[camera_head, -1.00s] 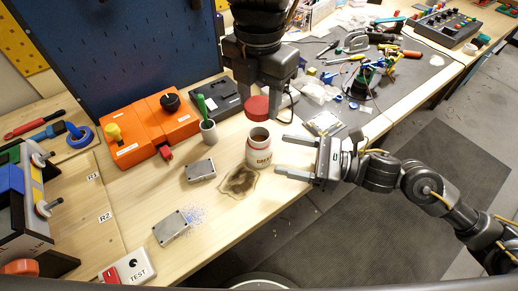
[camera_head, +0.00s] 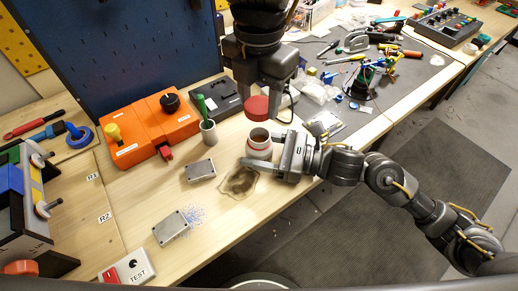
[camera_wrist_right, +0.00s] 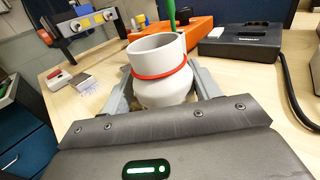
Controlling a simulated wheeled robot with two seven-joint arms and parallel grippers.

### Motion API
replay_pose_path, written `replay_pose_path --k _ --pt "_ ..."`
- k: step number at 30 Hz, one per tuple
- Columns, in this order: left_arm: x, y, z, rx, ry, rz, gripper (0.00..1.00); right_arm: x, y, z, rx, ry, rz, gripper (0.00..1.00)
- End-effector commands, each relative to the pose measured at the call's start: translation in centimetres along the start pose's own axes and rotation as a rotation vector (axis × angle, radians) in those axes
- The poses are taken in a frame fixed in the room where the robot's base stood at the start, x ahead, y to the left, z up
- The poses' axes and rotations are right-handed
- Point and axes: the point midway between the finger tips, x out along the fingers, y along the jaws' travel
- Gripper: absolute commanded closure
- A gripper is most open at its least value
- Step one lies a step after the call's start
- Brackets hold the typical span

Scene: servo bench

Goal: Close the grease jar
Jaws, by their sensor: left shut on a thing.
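The grease jar (camera_head: 259,137) stands upright on the bench, white with a red band below its neck and an open mouth. It also shows in the right wrist view (camera_wrist_right: 160,62). The red lid (camera_head: 257,107) is held above and just behind the jar by my left gripper (camera_head: 258,95), which is shut on it and points down. The lid is apart from the jar. My right gripper (camera_head: 262,148) reaches in from the right, with its fingers open on either side of the jar. In the wrist view some space shows between fingers and jar.
A green-handled tool in a grey cup (camera_head: 208,130), an orange box (camera_head: 150,128) and a black device (camera_head: 215,98) stand left of the jar. Grey metal blocks (camera_head: 200,171) and a brown grease stain (camera_head: 239,181) lie in front. A cluttered grey mat (camera_head: 405,68) is to the right.

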Motion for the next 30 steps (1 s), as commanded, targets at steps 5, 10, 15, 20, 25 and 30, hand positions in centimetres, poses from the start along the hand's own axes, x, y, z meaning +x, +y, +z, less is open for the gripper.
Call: replay_pose_path --k 5,10,15,20,25,30 --pt "0.0 0.0 0.0 0.0 0.0 0.0 0.82 0.0 0.0 0.0 0.0 0.001 0.0 0.62" --pt "0.0 0.0 0.0 0.0 0.0 0.0 0.82 0.0 0.0 0.0 0.0 0.001 0.0 0.85" --pt "0.9 -0.1 -0.1 0.001 0.003 -0.001 0.82 0.0 0.0 0.0 0.0 0.001 0.0 0.87" --pt "3.3 -0.2 -0.3 0.001 0.004 -0.001 0.82 0.0 0.0 0.0 0.0 0.0 0.0 0.87" --pt "4.9 -0.3 -0.4 0.001 0.001 0.0 0.82 0.0 0.0 0.0 0.0 0.001 0.0 0.87" --pt "5.0 -0.3 -0.3 0.0 0.0 0.001 0.82 0.0 0.0 0.0 0.0 0.001 0.0 0.87"
